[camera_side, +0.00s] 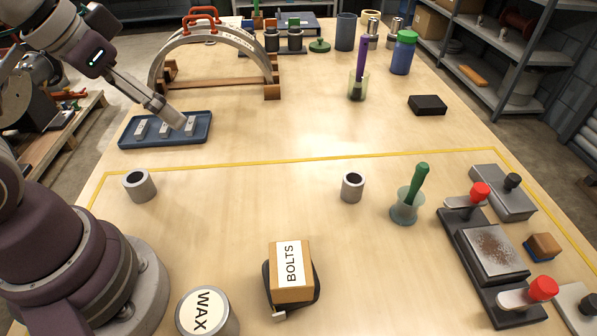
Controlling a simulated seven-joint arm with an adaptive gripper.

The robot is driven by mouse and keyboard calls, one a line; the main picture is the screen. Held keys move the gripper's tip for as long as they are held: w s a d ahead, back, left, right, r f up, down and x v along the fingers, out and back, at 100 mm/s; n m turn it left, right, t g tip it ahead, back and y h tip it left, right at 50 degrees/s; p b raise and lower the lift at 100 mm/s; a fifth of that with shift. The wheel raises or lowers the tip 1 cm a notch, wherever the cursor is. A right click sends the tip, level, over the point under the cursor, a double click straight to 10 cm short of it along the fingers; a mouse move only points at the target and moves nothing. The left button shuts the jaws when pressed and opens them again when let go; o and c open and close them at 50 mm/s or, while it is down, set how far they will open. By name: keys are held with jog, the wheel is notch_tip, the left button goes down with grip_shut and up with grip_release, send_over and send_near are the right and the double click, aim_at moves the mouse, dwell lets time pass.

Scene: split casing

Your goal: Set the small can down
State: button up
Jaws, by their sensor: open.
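My gripper (176,120) reaches down from the upper left, with its tip over the right part of a blue tray (163,141). It is open, and I see nothing held in it. Two short grey cylinders with dark hollow tops stand upright on the table: a left one (141,189) near my base and a right one (352,190) near the middle. A wider round can labelled WAX (207,314) stands at the front edge of the picture. Which of these is the small can, I cannot tell.
The tray holds several pale blocks (140,129). An arch frame (213,42) stands behind it. A BOLTS box (291,274), a cup with a green-handled tool (405,207) and a red-knobbed clamp fixture (492,250) stand in front. The table centre is mostly clear.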

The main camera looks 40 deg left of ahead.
jog(key=n+g+h, duration=1)
jog(key=g, duration=0.3)
send_near(203, 288)
jog(key=s+d+f, duration=0.2)
jog(key=f, duration=0.1)
jog(key=shift+d+f, duration=0.1)
jog(key=shift+d, duration=0.25)
jog(key=shift+s+d+f+n+g+h, duration=0.1)
jog(key=shift+s+d+n+g+h, duration=0.15)
jog(key=shift+n+g+h, duration=0.05)
jog(key=x, duration=1)
jog(key=shift+s+d+f, duration=0.15)
jog(key=shift+d+f, duration=0.1)
jog(key=shift+c, duration=0.3)
jog(key=c, duration=1.1)
